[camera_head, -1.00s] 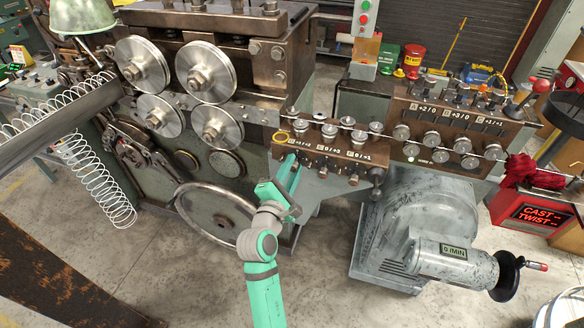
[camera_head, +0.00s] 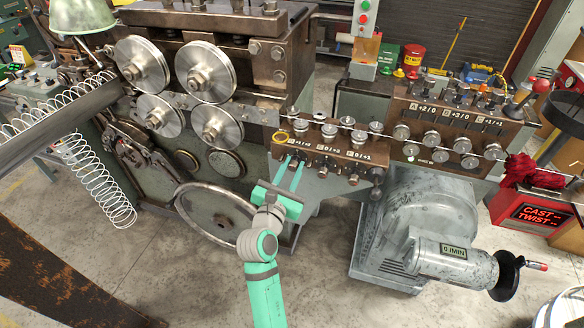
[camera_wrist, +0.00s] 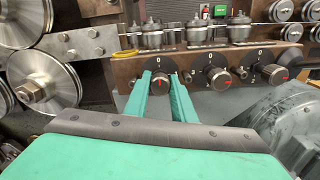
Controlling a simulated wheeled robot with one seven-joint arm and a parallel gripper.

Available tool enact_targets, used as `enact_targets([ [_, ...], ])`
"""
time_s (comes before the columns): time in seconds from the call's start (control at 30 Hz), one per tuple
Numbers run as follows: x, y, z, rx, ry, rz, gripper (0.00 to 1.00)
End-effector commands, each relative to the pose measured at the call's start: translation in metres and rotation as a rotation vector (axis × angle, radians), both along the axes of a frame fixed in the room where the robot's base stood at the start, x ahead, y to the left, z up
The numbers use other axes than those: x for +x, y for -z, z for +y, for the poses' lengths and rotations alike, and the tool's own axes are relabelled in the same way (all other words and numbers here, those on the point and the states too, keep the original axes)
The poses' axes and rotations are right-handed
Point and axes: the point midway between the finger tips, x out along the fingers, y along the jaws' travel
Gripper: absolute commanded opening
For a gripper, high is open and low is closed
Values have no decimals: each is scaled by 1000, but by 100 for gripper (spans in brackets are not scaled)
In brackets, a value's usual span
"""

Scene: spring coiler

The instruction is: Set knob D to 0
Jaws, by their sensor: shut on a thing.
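A row of dark round knobs sits on the front of a brown roller block (camera_head: 340,152). A "0" is printed above the knobs, but I cannot read which one is D. My green gripper (camera_head: 294,160) reaches up from below. In the wrist view its fingertips (camera_wrist: 160,76) are on either side of the left knob and shut on it. The fingers partly hide this knob's rim and scale.
Large steel feed rollers (camera_head: 205,72) stand to the left. A yellow ring (camera_head: 281,135) is just above the left knob. A second roller block (camera_head: 455,125) and a grey motor housing (camera_head: 425,220) are to the right. Open floor lies in front.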

Motion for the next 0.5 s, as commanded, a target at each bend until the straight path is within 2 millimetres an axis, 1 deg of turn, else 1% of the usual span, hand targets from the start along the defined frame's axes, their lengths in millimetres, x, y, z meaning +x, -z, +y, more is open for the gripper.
enact_targets([
  [0.2, 0, 2, 1, -44, -2, 19, 1],
  [0.5, 0, 2, 1, -55, -2, 23, 1],
])
